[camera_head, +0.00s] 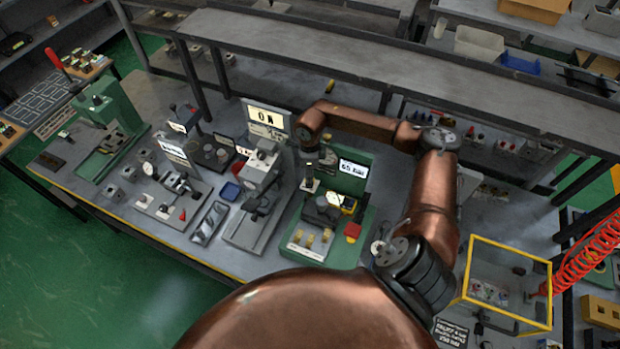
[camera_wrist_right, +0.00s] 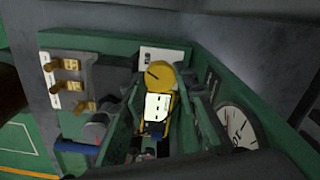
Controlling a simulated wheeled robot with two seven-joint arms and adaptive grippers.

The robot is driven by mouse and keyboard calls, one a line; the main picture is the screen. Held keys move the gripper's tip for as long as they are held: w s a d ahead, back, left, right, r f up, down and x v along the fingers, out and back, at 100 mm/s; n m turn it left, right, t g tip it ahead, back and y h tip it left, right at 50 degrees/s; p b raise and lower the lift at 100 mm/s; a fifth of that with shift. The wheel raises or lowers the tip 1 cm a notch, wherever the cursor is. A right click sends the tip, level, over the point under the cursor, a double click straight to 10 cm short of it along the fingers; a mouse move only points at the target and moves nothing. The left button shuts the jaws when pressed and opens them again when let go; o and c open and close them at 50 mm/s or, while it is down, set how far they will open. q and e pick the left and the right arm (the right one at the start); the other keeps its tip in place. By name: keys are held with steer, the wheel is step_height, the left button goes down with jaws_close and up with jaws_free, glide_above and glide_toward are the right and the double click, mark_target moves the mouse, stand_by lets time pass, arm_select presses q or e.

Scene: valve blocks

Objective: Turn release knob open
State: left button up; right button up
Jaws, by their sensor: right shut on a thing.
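The valve station is a green block (camera_head: 327,251) with a display reading about "65 BAR" (camera_head: 353,169), right of the bench's middle. In the right wrist view, a round yellow knob (camera_wrist_right: 160,74) with a dark line on its face sits by a white label plate (camera_wrist_right: 157,107). My right gripper (camera_head: 311,184) reaches down over the station; its fingers stand on either side of the knob in the wrist view (camera_wrist_right: 160,92) and are shut on it. The fingertip contact is partly hidden. My left gripper is not in view.
A round gauge (camera_wrist_right: 238,129) is close on the right in the wrist view. A grey station with an "ON" sign (camera_head: 266,117) stands to the left. A yellow-framed box (camera_head: 511,242) is right.

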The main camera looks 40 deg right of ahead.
steer(key=shift+w+r+m, duration=0.1)
steer(key=shift+w+m, duration=0.05)
steer(key=shift+m, duration=0.45)
steer(key=o, duration=1.2)
steer(key=shift+c, duration=0.2)
step_height(320, 180, up, 12)
